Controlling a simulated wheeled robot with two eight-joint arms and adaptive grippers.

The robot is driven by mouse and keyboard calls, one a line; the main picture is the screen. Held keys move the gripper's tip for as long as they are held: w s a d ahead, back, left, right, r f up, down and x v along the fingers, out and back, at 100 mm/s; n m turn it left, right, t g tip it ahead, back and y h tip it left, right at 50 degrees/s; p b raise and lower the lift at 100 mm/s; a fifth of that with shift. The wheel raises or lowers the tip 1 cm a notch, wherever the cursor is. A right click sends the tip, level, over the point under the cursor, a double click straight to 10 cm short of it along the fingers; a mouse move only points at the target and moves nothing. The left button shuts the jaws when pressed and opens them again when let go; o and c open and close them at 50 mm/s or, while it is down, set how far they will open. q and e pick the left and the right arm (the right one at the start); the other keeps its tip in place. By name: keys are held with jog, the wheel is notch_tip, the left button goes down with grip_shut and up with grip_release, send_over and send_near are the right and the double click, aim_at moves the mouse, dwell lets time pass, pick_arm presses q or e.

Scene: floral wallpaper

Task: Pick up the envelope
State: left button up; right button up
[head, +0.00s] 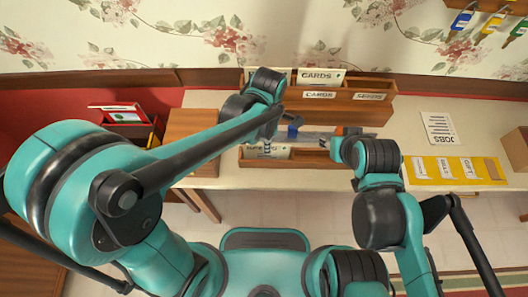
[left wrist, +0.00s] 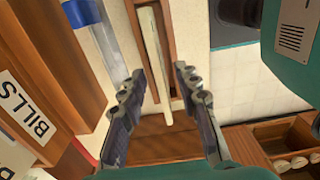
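In the left wrist view, a thin pale strip (left wrist: 154,65), probably the envelope seen edge-on, stands in a narrow wooden holder (left wrist: 170,30). Its near end lies between the fingers of my left gripper (left wrist: 162,95), which are spread apart with a gap on both sides. In the head view my left gripper (head: 269,140) points down at the low front wooden holder (head: 307,160), and the arm partly hides it. My right gripper (head: 341,143) is by that holder's right end; its fingers are too hidden to read.
A wooden organizer (head: 345,107) with CARDS labels stands behind. A clear item with blue parts (head: 310,136) lies between it and the front holder. A yellow board (head: 450,170) and JOBS sheet (head: 438,128) are right. A red-lidded box (head: 118,112) is left. The right desktop has bare room.

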pick_arm(q)
notch_tip(320, 180, down, 6)
jog(key=b, duration=0.2)
jog(key=shift+w+a+r+b, duration=0.1)
jog(key=shift+r+b, duration=0.05)
jog(key=shift+b, duration=0.15)
jog(key=shift+r, duration=0.1)
jog(key=shift+c, duration=0.3)
grip_shut()
